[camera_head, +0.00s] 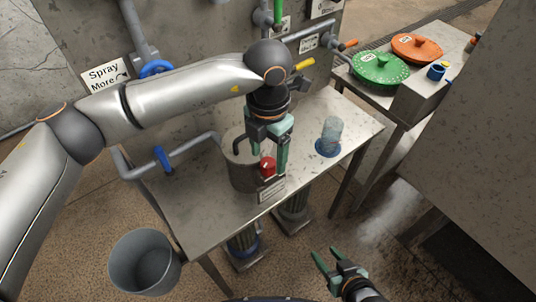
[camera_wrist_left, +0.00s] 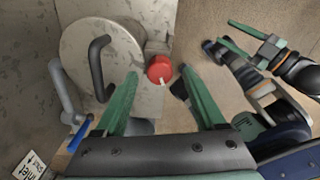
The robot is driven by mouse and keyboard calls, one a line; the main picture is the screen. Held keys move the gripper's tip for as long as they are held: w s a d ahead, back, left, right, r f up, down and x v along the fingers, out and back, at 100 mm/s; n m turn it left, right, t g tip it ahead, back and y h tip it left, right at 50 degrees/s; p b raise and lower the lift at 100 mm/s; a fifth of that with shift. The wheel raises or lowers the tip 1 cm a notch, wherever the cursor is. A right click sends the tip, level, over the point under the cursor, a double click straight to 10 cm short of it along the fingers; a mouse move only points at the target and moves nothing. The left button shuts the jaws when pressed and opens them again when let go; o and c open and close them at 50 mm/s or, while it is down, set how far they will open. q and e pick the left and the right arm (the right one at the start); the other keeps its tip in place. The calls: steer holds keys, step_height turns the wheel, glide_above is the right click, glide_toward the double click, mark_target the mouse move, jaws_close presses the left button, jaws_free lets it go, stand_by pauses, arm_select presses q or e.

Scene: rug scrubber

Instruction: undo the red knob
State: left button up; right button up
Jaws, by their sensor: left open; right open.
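The red knob (camera_head: 267,168) sits on the front right side of the metal drum on the table. In the left wrist view the red knob (camera_wrist_left: 159,69) has a small white mark on its lower edge and appears beyond and between my fingertips. My left gripper (camera_head: 273,165) points down close above the knob, open and empty, and partly covers it in the head view. In the left wrist view its two green fingers (camera_wrist_left: 160,78) are spread wide. I cannot tell whether they touch the knob. My right gripper (camera_head: 324,252) is open and empty, low in front of the table.
The metal drum (camera_head: 243,176) has a lid with a dark handle (camera_wrist_left: 98,68). A clear jar (camera_head: 332,130) on a blue base stands right on the table. A pipe with a blue valve (camera_head: 163,159) runs at left. A grey bucket (camera_head: 146,262) stands on the floor.

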arm_select(q)
steer(key=shift+f, duration=0.55)
jaws_close()
